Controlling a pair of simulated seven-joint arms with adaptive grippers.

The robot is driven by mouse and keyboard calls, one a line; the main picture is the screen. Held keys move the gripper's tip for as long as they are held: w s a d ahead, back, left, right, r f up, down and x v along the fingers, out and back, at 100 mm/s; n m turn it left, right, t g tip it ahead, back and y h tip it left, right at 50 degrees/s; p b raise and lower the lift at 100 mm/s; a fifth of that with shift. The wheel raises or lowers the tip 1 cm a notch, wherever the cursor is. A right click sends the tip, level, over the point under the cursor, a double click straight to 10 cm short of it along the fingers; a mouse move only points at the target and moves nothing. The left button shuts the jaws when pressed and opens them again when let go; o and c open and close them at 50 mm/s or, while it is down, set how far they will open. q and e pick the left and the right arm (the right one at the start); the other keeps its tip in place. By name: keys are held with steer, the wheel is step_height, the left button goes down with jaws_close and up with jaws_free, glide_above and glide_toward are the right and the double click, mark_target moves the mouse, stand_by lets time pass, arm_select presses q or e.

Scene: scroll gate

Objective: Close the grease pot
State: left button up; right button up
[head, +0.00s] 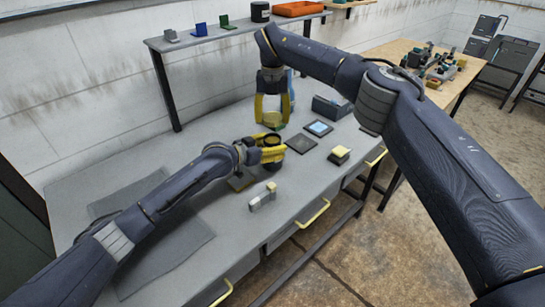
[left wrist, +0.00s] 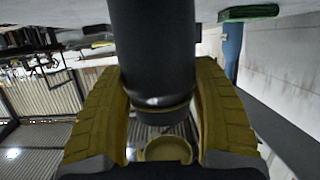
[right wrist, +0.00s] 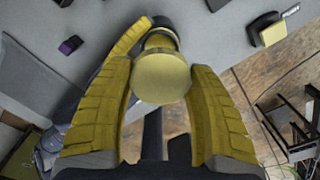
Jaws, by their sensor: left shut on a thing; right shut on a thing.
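The grease pot is a dark upright cylinder (left wrist: 157,60). My left gripper (head: 270,149) is shut around it, one yellow finger on each side, above the grey bench. A yellow round lid (right wrist: 160,78) is between the fingers of my right gripper (head: 273,120). The right gripper hangs from above, just over and behind the left gripper in the head view. In the right wrist view a dark round part (right wrist: 160,22), seemingly the pot, shows behind the lid and is partly hidden by it. I cannot tell whether lid and pot touch.
On the grey bench (head: 215,205) lie a dark square plate (head: 301,144), a blue-topped plate (head: 319,128), a yellow-topped block (head: 340,154) and a small grey piece (head: 262,199). A dark grey box (head: 330,107) stands behind. A shelf (head: 215,38) runs along the wall.

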arm_select(q)
steer(key=c, duration=0.8)
arm_select(e)
glide_above(273, 141)
steer(key=shift+a+f, duration=0.1)
steer(key=shift+f, duration=2.4)
steer(key=shift+f, duration=0.15)
steer(key=shift+f, duration=0.75)
steer(key=shift+f, duration=0.35)
steer(key=shift+f, duration=0.65)
steer(key=shift+c, duration=0.2)
steer(key=shift+r+h, duration=0.2)
steer(key=shift+h, duration=0.1)
arm_select(q)
steer(key=shift+r, duration=0.1)
arm_select(e)
steer(key=shift+r, duration=0.25)
